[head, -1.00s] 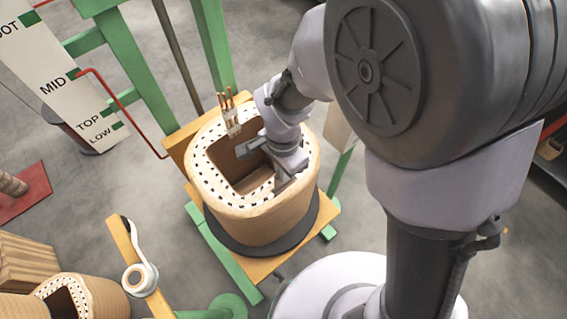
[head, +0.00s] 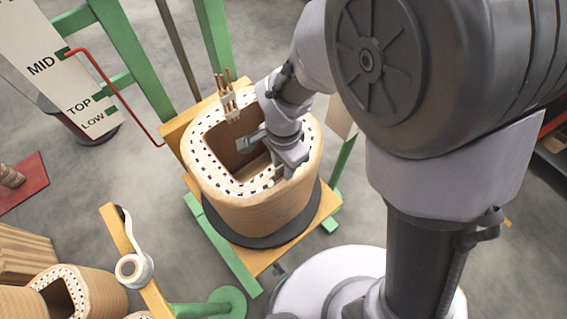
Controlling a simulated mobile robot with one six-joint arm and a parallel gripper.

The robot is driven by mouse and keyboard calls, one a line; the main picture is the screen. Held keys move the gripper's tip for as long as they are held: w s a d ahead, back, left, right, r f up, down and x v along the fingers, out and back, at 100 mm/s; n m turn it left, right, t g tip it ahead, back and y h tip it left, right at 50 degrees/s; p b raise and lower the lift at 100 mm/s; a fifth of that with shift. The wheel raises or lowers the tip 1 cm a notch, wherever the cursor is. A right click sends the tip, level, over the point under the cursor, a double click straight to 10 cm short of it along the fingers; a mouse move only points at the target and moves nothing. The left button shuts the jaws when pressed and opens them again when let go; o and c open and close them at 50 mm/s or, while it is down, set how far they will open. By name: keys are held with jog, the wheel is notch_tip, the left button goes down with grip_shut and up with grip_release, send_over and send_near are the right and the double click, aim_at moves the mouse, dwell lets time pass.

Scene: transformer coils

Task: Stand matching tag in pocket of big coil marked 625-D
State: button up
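A big tan coil (head: 255,208) stands upright on a dark round plate, with a ring of small dark openings around its pale top and a square hole in the middle. My gripper (head: 268,158) is low over the right part of the coil's top and the square hole. No 625-D marking is legible on this coil. Copper-coloured leads (head: 227,88) rise from a pale block at the coil's back rim.
A green and yellow stand (head: 222,245) carries the coil. A white board (head: 75,85) with MID, TOP and LOW and a red rod are at the upper left. Another coil (head: 95,290), a tape roll (head: 134,270) and a wooden crate (head: 22,257) are at the lower left.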

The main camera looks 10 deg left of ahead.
notch_tip(320, 180, up, 18)
jog(key=p, duration=0.5)
jog(key=shift+f, duration=0.25)
jog(key=s+d+f+n+t+y+b, duration=0.1)
jog(key=s+d+n+t+b, duration=0.1)
jog(key=d+b, duration=0.4)
jog(key=s+d+f+n+t+y+b, duration=0.1)
jog(key=s+d+t+b, duration=0.2)
jog(key=d, duration=0.7)
jog(key=s+b, duration=0.2)
jog(key=shift+f+n+t+b, duration=0.15)
jog(key=shift+n+t+b, duration=0.2)
jog(key=shift+n+t, duration=0.05)
jog(key=shift+d, duration=0.1)
